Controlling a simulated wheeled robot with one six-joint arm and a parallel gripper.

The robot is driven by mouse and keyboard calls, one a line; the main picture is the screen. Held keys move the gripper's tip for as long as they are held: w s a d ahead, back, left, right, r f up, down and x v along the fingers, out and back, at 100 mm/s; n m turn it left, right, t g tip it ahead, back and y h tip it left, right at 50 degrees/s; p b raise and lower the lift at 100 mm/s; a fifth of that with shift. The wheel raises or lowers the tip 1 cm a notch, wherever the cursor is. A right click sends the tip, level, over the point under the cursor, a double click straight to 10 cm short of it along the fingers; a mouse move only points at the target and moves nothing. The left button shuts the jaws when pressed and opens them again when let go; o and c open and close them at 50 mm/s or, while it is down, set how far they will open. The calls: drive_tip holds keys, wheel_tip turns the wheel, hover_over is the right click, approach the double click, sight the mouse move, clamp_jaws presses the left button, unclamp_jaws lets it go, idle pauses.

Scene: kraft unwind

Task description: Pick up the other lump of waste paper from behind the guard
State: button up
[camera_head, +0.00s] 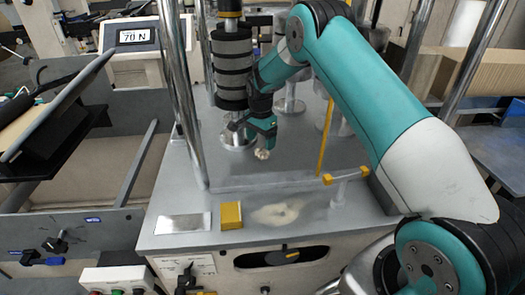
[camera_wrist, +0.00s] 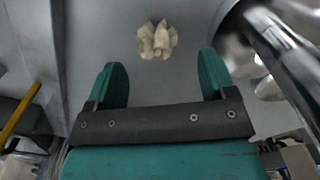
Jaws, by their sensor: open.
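A crumpled beige lump of waste paper (camera_wrist: 157,40) lies on the grey deck in the wrist view, just beyond my fingertips and roughly centred between them. In the head view the same lump (camera_head: 262,154) shows just below my gripper (camera_head: 266,138). My gripper is open and empty, its two green fingers apart in the wrist view (camera_wrist: 165,80). The lump is not between the fingers. The guard is hard to make out; a clear panel edge seems to run across the deck in front of the lump.
A dark banded roller stack (camera_head: 232,70) on a shiny base stands left of my gripper. Chrome posts (camera_head: 181,95) rise at the left. A yellow rod (camera_head: 325,138) stands to the right. A yellow block (camera_head: 231,215) and a pale smear (camera_head: 282,212) are on the front ledge.

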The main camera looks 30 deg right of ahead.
sight(262, 151)
drive_tip(key=shift+s+f+p, duration=0.1)
drive_tip(key=shift+f+p, duration=0.25)
drive_tip(key=shift+p, duration=0.1)
drive_tip(key=shift+s+d+f+p, duration=0.1)
drive_tip(key=shift+f+p, duration=0.9)
drive_tip(key=shift+f, duration=1.2)
drive_tip(key=shift+c, duration=0.3)
drive_tip(key=c, duration=0.9)
